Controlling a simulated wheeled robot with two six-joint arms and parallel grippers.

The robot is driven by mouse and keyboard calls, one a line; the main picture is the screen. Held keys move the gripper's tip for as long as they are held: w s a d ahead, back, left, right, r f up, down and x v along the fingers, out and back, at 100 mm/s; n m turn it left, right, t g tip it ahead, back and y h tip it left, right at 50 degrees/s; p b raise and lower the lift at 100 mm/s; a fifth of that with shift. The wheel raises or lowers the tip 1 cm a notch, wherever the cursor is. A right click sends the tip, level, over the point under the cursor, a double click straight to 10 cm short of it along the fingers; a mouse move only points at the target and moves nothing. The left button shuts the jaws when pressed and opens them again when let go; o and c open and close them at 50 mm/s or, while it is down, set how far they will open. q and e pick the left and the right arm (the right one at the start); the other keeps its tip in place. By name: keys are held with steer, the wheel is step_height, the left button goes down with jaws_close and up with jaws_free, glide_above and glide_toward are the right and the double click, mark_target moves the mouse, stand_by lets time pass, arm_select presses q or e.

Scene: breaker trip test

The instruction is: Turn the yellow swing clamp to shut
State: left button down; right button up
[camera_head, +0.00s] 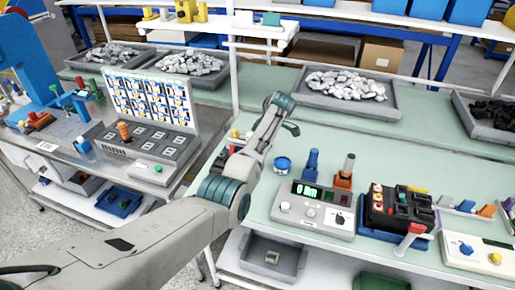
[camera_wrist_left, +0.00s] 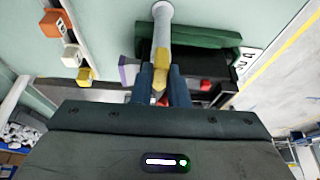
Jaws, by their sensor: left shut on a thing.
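My left gripper (camera_wrist_left: 161,88) is shut in the left wrist view, its two dark blue fingers on either side of a small yellow part. This part looks like the yellow swing clamp (camera_wrist_left: 161,82); only a little of it shows between the fingers. A pale round post or handle (camera_wrist_left: 163,30) extends beyond it, beside a dark green block (camera_wrist_left: 205,38). In the head view my left arm reaches over the green bench, and its own wrist hides the fingertips and the clamp. I cannot tell the clamp's angle. My right gripper is in neither view.
In the wrist view, orange, white and yellow blocks (camera_wrist_left: 87,76) line a rail at left, and a red part (camera_wrist_left: 205,85) is close by at right. In the head view, a meter box (camera_head: 312,210) and a black breaker unit (camera_head: 398,210) stand right of my arm.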

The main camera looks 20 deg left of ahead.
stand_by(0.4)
arm_select(q)
steer(key=c, duration=1.4)
jaws_free()
steer(key=shift+c, duration=0.2)
steer(key=b+v, duration=0.3)
steer(key=v, duration=0.8)
steer(key=shift+b, duration=0.4)
steer(key=shift+f, duration=0.1)
